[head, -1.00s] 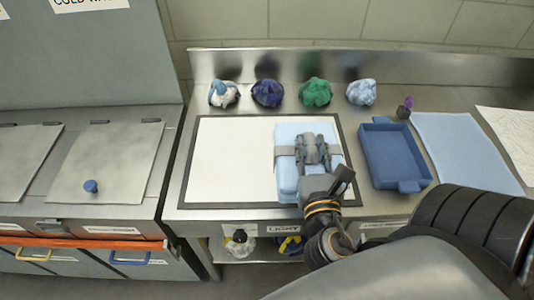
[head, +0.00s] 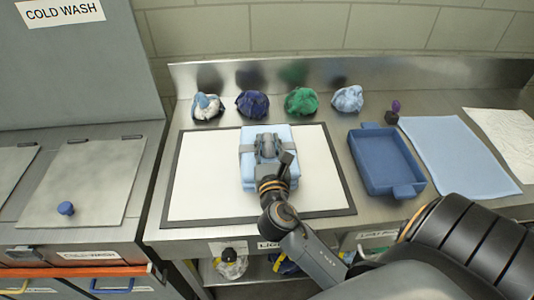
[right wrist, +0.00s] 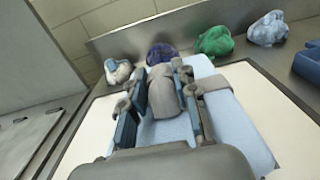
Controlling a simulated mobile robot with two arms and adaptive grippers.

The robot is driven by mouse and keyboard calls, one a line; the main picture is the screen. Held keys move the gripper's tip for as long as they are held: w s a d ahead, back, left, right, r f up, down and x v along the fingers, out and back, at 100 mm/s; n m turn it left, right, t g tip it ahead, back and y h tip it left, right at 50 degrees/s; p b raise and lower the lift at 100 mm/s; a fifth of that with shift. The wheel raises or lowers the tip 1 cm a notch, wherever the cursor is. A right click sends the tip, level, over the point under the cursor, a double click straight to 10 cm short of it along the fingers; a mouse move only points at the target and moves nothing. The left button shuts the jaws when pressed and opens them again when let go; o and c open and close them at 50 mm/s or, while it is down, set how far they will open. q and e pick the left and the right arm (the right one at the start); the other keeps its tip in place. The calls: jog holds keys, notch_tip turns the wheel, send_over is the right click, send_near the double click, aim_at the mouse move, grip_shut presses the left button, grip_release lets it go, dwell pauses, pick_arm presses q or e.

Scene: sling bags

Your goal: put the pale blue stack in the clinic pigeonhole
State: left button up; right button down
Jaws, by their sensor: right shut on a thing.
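The pale blue stack (head: 251,178) is a folded bundle with a grey band around it. It is over the middle of the white, dark-edged mat (head: 198,200) in the head view; I cannot tell whether it touches the mat. My right gripper (head: 267,148) is above the stack and shut on the grey part of its band at the top. The right wrist view shows the stack (right wrist: 228,117) under the fingers (right wrist: 163,95), with grey cloth between them. My left gripper is not in view. No pigeonhole labelled clinic can be read.
Several crumpled cloths, including a green one (head: 301,102), lie along the back of the counter. A blue tray (head: 386,162) and a flat light blue cloth (head: 457,158) are to the right. A lidded bin with a blue knob (head: 66,208) is at left.

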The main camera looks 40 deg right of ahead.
jog(key=shift+w+f, duration=0.15)
jog(key=shift+f, duration=0.7)
jog(key=shift+w+f, duration=0.1)
jog(key=shift+f, duration=0.75)
jog(key=shift+f+b, duration=0.1)
jog(key=shift+b, duration=0.2)
jog(key=c, duration=1)
grip_release()
jog(key=shift+s+f, duration=0.1)
jog(key=shift+c, duration=0.2)
